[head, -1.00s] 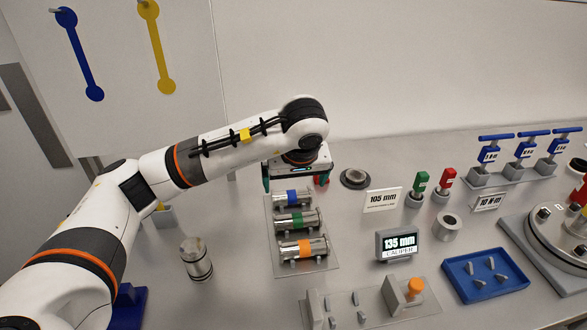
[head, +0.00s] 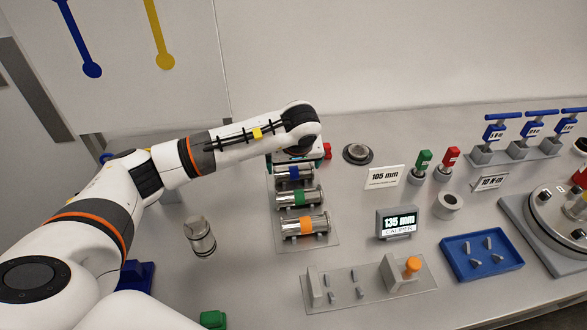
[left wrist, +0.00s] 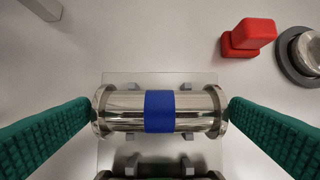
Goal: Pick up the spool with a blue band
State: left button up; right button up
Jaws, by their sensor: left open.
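The spool with a blue band (head: 293,173) is a shiny metal cylinder with end flanges. It lies at the back of a rack plate (head: 328,239), and my gripper partly covers it in the head view. My left gripper (head: 296,162) is over it. In the left wrist view the blue-banded spool (left wrist: 160,111) lies crosswise between the two green ridged fingers of the open gripper (left wrist: 160,114). One finger is at each end flange; I cannot tell whether they touch. My right gripper is not in view.
Spools with a green band (head: 299,197) and an orange band (head: 305,225) lie in front on the same rack. A red block (left wrist: 247,37) and a round metal piece (head: 356,153) are close by. A metal canister (head: 201,237) stands left of the rack.

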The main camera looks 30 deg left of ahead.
aim_at(294, 168)
pick_arm(q)
jog(key=shift+x, duration=1.1)
jog(key=c, duration=0.9)
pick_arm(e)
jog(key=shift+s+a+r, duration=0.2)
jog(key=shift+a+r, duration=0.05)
pick_arm(q)
jog(key=shift+r, duration=0.15)
notch_tip(294, 168, up, 9)
jog(key=shift+r+b, duration=0.1)
jog(key=shift+b, duration=1)
jog(key=shift+r, duration=0.35)
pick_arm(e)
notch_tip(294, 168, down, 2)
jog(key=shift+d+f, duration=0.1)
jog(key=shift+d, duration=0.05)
